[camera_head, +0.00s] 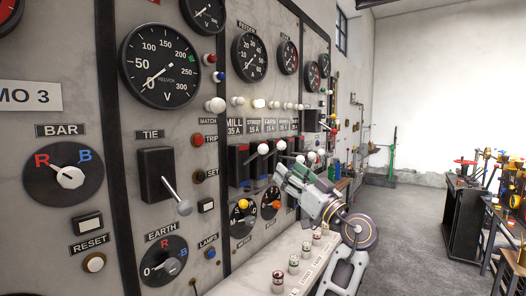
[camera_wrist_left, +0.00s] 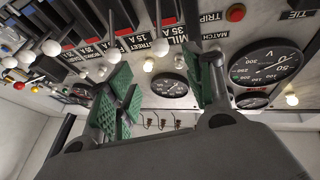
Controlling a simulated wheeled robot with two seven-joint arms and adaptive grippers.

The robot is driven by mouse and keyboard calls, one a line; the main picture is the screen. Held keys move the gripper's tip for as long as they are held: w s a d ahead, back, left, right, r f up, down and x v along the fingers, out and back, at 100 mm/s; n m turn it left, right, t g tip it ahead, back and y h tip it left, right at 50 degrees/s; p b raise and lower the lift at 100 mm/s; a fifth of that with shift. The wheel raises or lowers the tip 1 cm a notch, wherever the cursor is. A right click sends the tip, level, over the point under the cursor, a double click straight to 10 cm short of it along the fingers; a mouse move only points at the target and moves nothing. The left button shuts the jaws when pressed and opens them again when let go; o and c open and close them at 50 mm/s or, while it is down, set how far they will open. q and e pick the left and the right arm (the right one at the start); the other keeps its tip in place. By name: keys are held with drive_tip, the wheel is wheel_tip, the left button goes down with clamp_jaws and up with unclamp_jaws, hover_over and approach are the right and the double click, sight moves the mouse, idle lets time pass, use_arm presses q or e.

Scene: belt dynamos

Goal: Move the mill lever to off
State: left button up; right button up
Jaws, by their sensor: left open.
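The mill lever has a white ball knob (camera_head: 263,148) on a dark slot under the MILL 35 A label (camera_head: 235,126). In the left wrist view, which is upside down, the mill lever's white knob (camera_wrist_left: 161,47) shows between the finger lines, beyond the tips. My left gripper (camera_head: 287,174) is open, with green finger pads, just right of and below that knob in the head view. In the left wrist view the open gripper (camera_wrist_left: 164,75) holds nothing. I see no clear contact with the lever. My right gripper is not in view.
Other white-knobbed levers, such as the street lever (camera_head: 281,145), stand close beside the mill one. Rotary dials (camera_head: 242,217) sit below, and a tie lever (camera_head: 178,202) is at the left. Open floor (camera_head: 410,225) lies right of my arm.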

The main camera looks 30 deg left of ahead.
sight(266, 152)
use_arm(q)
drive_tip(key=p+x, duration=0.2)
drive_tip(key=x, duration=0.9)
drive_tip(key=shift+w+a+r+p, duration=0.15)
drive_tip(key=shift+a+r+p, duration=0.05)
drive_tip(key=shift+a+p, duration=0.15)
drive_tip(key=shift+x, duration=0.85)
drive_tip(key=shift+a, duration=0.1)
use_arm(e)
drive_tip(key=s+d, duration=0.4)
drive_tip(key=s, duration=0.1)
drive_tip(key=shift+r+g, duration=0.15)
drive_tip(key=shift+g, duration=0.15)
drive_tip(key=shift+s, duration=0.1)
